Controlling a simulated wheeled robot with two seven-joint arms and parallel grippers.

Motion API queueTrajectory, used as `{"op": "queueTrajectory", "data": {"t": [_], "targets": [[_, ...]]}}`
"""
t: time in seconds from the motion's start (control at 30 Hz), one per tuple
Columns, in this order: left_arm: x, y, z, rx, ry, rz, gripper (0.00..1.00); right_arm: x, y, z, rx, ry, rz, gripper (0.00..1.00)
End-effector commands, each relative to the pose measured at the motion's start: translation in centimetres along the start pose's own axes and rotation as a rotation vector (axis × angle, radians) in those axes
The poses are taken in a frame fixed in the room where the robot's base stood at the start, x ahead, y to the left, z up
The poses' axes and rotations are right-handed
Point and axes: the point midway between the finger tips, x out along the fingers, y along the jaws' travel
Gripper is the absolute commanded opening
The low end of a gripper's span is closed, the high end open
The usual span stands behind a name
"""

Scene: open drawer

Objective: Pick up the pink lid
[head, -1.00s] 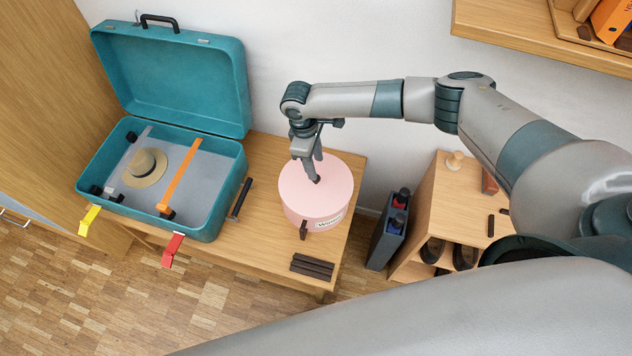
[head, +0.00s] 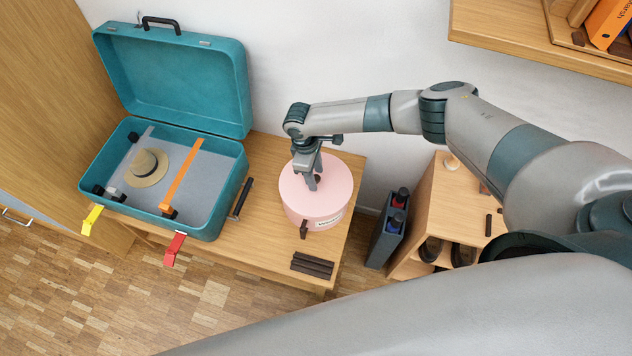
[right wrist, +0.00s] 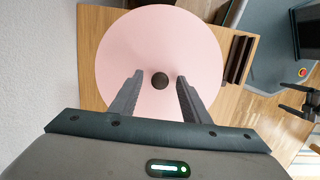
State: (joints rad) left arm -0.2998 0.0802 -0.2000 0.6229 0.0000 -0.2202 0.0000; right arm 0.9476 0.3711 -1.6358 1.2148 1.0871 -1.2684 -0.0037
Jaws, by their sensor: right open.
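The pink lid (head: 332,181) is the round top of a pink box (head: 314,218) on the wooden table. In the right wrist view the lid (right wrist: 160,40) fills the middle, with a dark round knob (right wrist: 160,80) at its centre. My right gripper (head: 312,186) is over the lid, pointing down. In the right wrist view its two open fingers (right wrist: 157,85) stand either side of the knob, with gaps on both sides. I cannot tell how far the tips are above the lid.
An open teal suitcase (head: 92,163) with a straw hat (head: 146,167) stands left of the box. Dark bars (head: 312,265) lie at the table's front edge. A bottle carrier (head: 381,244) and small cabinet (head: 440,200) are to the right. A shelf (head: 540,52) is above right.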

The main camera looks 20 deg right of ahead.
Motion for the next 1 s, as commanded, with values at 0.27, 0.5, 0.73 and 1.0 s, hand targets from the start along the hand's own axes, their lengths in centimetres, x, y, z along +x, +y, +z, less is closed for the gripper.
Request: {"op": "queueTrajectory", "data": {"t": [0.27,0.5,0.73,1.0], "targets": [[0.0,0.0,0.0,0.0,0.0,0.0,0.85,0.0,0.0,0.0,0.0,0.0,0.0,0.0],[0.0,0.0,0.1,0.0,-0.002,0.0,0.85,0.0,0.0,0.0,0.0,0.0,0.0,0.0],[0.2,0.0,0.2,0.0,-0.003,0.0,0.85,-0.5,0.1,0.1,0.001,0.0,0.0,0.0],[0.9,0.0,0.2,0.0,-0.003,0.0,0.85,-3.2,0.1,0.5,0.0,0.002,0.001,0.0]]}}
